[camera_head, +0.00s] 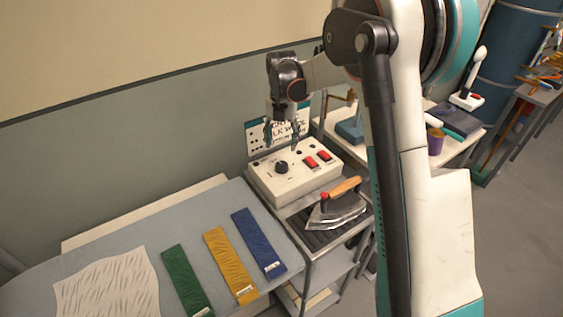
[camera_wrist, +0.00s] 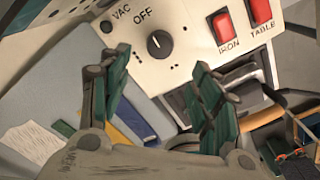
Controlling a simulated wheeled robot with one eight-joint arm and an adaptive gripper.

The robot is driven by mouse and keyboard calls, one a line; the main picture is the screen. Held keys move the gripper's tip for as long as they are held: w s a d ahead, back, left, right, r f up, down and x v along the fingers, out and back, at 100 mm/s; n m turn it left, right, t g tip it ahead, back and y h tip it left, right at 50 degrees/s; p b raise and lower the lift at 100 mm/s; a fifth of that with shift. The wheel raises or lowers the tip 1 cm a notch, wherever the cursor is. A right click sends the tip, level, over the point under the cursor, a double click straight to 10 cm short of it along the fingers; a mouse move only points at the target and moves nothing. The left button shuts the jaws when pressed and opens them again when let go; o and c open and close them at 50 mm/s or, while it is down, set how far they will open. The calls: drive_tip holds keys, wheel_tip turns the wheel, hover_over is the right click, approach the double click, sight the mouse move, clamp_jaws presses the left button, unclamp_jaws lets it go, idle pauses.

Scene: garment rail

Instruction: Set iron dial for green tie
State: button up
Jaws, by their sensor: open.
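The white control box (camera_head: 262,183) has a black dial (camera_head: 281,167), large in the wrist view (camera_wrist: 159,44). A small white mark on the dial points toward the word OFF. My gripper (camera_head: 281,138) is open and empty above the box; in the wrist view its fingers (camera_wrist: 161,62) spread below and either side of the dial, apart from it. The green tie (camera_head: 187,280) lies flat on the ironing board, left of a yellow and a blue tie. The iron (camera_head: 335,211), with a wooden handle, rests on the rack right of the ties.
Two red switches, labelled IRON (camera_wrist: 225,28) and TABLE (camera_wrist: 260,10), sit right of the dial. A sign (camera_head: 258,141) stands behind the box, partly hidden by my gripper. A pale cloth (camera_head: 108,287) lies on the ironing board (camera_head: 195,217). My arm hides part of the right side.

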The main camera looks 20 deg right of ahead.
sight(282, 164)
wheel_tip(282, 164, down, 10)
drive_tip(key=shift+f+b, duration=0.1)
drive_tip(key=shift+b, duration=0.6)
drive_tip(key=c, duration=1)
